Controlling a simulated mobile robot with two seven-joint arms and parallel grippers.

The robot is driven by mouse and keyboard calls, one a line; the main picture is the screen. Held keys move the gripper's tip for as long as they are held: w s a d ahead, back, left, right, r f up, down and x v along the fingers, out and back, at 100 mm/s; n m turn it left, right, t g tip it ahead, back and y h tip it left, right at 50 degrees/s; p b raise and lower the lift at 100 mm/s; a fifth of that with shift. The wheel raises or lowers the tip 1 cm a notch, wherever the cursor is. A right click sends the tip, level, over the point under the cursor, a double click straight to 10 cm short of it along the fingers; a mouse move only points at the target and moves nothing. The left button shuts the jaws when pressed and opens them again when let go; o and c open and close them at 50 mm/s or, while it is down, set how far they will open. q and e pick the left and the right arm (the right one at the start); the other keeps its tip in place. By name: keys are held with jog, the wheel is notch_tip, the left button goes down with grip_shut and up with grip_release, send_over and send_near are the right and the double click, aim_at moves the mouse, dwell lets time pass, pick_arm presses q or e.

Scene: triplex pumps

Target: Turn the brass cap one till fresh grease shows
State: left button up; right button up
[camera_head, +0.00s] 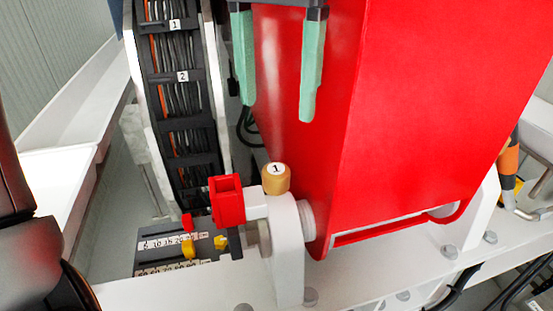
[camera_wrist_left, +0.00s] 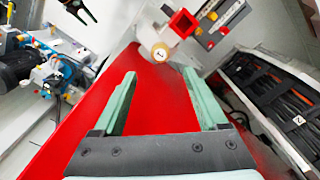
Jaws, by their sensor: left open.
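The brass cap (camera_head: 276,181), a short tan cylinder with a round white label "1" on top, sits upright on a white fitting on the white bracket. It also shows in the left wrist view (camera_wrist_left: 160,53), beyond the fingertips. My left gripper (camera_head: 278,109) has two green fingers pointing down, spread wide, with nothing between them. It is above the cap and apart from it. In the left wrist view the gripper (camera_wrist_left: 159,73) has the cap lined up roughly between its tips. No fresh grease can be made out.
A large red panel (camera_head: 420,110) stands close behind and right of the cap. A red square-ended part (camera_head: 228,201) adjoins the fitting at left. A cable chain (camera_head: 182,110) rises further left. A marked scale (camera_head: 165,241) with red and yellow pointers lies at lower left.

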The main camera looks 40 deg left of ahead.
aim_at(276, 169)
pick_arm(q)
notch_tip(276, 169, down, 11)
jog(key=shift+r, duration=0.1)
jog(key=shift+c, duration=0.3)
grip_shut()
dwell(0.5)
